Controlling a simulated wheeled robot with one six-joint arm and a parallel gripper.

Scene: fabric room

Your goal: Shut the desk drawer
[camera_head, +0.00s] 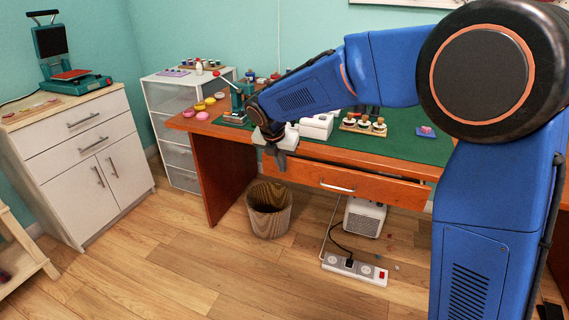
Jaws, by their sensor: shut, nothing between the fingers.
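The wooden desk (224,133) has a reddish-brown top and a green mat. Its drawer (376,191) is under the front edge, with a pale bar handle (338,187) at the middle of its front. The drawer front seems to stand out a little from under the desk top; how far is hard to tell. My gripper (281,164) is shut and empty, pointing down at the drawer's left end. Whether it touches the drawer front cannot be told. The gripper covers the drawer's left corner, and my arm hides part of the desk top.
A power strip (354,269) and a white box-shaped unit (364,218) are under the drawer. Stamps (364,123) and small coloured items are on the desk.

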